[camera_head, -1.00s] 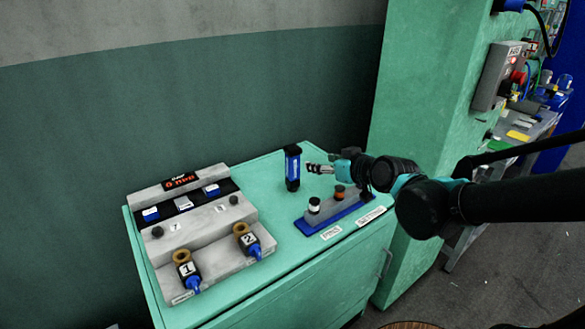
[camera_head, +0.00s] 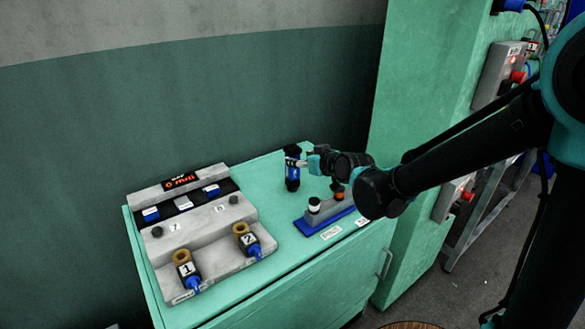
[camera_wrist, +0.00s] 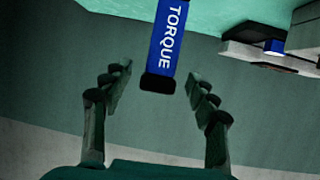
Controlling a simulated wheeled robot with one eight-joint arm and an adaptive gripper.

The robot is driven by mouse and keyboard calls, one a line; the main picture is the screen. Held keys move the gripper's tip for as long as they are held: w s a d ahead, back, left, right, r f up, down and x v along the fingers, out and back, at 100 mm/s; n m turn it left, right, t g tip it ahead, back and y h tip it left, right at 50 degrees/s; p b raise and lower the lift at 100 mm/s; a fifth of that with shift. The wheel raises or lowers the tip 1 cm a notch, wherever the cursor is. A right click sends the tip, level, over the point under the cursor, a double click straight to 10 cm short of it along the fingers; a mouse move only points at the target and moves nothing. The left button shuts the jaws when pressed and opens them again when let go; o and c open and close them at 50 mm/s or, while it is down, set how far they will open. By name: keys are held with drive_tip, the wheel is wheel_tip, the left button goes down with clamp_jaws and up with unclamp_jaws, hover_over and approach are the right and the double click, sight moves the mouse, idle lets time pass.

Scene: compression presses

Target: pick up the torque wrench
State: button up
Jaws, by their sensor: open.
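The torque wrench (camera_head: 292,178) is a blue and black cylinder standing upright near the back edge of the green cabinet top. In the wrist view the torque wrench (camera_wrist: 168,40) shows its white TORQUE lettering and a black end, lying between the lines of the two fingers. My gripper (camera_head: 297,162) is at the upper part of the wrench, from its right side. In the wrist view my gripper (camera_wrist: 158,82) is open, with a finger on each side of the wrench's black end and a gap on both sides. The wrench's lower tip is hidden from the wrist view.
The green cabinet top (camera_head: 272,272) also bears a grey device (camera_head: 205,235) with a red display and two numbered plugs at the left. A blue-based holder (camera_head: 325,220) with small capped items stands below my arm. A tall green cabinet (camera_head: 420,90) rises at the right.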

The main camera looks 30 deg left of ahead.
sight(292, 169)
drive_tip(key=x, duration=0.5)
drive_tip(key=shift+w+a+f, duration=0.1)
drive_tip(key=shift+a+f, duration=0.15)
drive_tip(key=shift+f, duration=0.15)
clamp_jaws()
